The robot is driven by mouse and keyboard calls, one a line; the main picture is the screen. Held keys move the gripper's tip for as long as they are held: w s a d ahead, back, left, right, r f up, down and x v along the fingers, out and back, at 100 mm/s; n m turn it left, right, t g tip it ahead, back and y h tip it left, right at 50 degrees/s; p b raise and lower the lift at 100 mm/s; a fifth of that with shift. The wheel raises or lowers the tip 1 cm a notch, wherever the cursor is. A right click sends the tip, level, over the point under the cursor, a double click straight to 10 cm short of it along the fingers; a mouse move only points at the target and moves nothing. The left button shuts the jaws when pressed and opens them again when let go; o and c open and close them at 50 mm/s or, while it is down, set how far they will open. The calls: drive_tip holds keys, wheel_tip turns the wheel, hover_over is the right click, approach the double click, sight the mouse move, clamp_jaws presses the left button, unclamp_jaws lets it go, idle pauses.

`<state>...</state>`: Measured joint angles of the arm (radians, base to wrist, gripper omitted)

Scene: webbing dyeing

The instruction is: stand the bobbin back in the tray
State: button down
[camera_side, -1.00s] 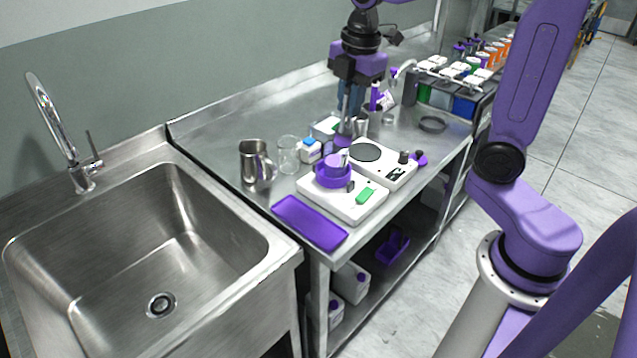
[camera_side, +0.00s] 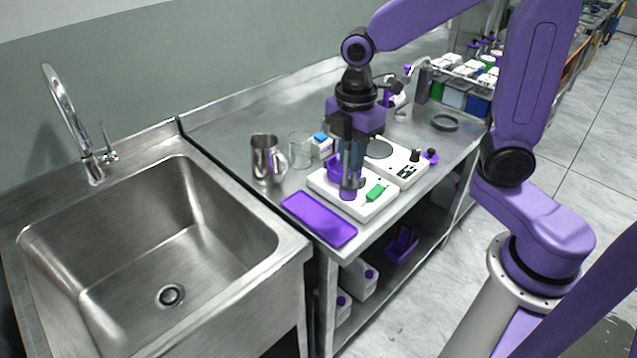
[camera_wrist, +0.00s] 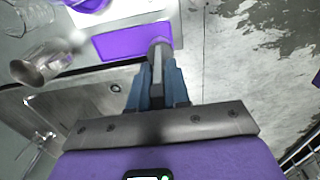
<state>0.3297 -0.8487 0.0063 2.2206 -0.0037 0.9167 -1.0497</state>
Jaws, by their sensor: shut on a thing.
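My gripper (camera_side: 351,175) points down above the white scale and is shut on the bobbin. The bobbin's purple end (camera_side: 349,194) shows below the fingers in the side view; the rest is mostly hidden by them. In the wrist view the bobbin (camera_wrist: 160,46) sticks out beyond the blue fingers (camera_wrist: 157,85), with a dull purple end and a grey shaft. The flat purple tray (camera_side: 318,220) lies empty on the bench, left of and in front of the bobbin. It also shows in the wrist view (camera_wrist: 112,42), behind the bobbin's end.
The white scale (camera_side: 372,208) carries a purple bowl (camera_side: 333,168), partly hidden by my gripper. A metal pitcher (camera_side: 263,160) and glass beaker (camera_side: 299,150) stand behind the tray. A hotplate (camera_side: 410,170) is to the right. The sink (camera_side: 150,250) is left.

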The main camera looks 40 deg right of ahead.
drive_tip(key=w+a+f, duration=0.1)
drive_tip(key=w+f, duration=0.6)
drive_tip(key=f, duration=0.3)
drive_tip(key=shift+a, duration=0.3)
drive_tip(key=shift+f, duration=0.1)
drive_tip(key=c, duration=1.1)
unclamp_jaws()
wheel_tip(320, 180, up, 12)
drive_tip(key=s+d+f+m, duration=0.1)
drive_tip(key=s+d+m, duration=0.1)
drive_tip(key=s, duration=1.1)
drive_tip(key=s+d+m, duration=0.2)
drive_tip(key=s+m, duration=0.1)
drive_tip(key=s, duration=0.9)
drive_tip(key=shift+s+d+f, duration=0.35)
